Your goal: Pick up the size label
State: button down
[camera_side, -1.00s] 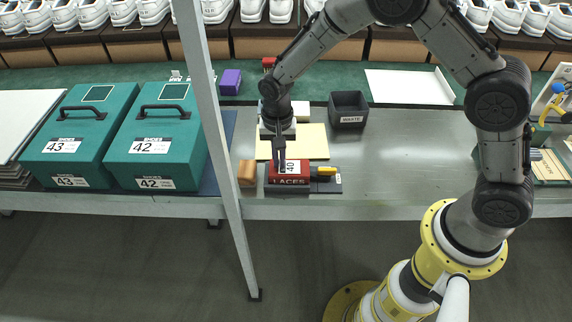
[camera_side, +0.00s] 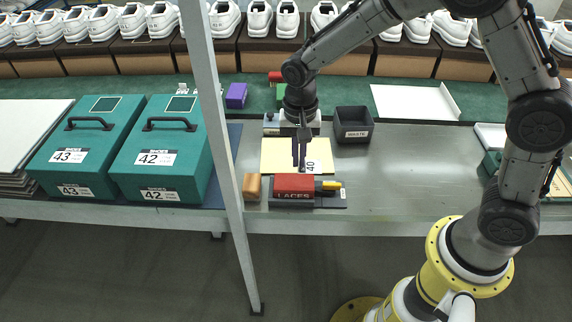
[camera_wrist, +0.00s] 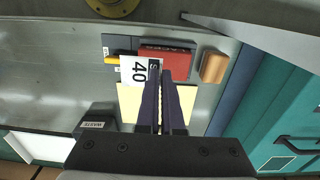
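The size label, a white card marked 40 (camera_side: 312,166), is held at one edge between my gripper's two dark fingers (camera_side: 299,163). In the wrist view the label (camera_wrist: 135,72) sticks out to the left of the fingertips (camera_wrist: 161,76), which hide part of its right side. My gripper is shut on it. The label is just above and behind the red LACES box (camera_side: 293,186), over the pale yellow sheet (camera_side: 280,150). A clear gap to the box or sheet is hard to judge.
A yellow-handled tool (camera_side: 329,185) lies right of the LACES box and a tan block (camera_side: 252,186) left of it. A black WASTE bin (camera_side: 353,134) stands behind right. Teal shoe boxes (camera_side: 165,150) stand left, past a grey post (camera_side: 222,150). The bench's right side is mostly clear.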

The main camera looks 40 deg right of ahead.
jog(key=s+d+r, duration=0.2)
jog(key=s+r, duration=0.3)
jog(key=s, duration=0.4)
jog(key=shift+s+d, duration=0.2)
jog(key=shift+s, duration=0.15)
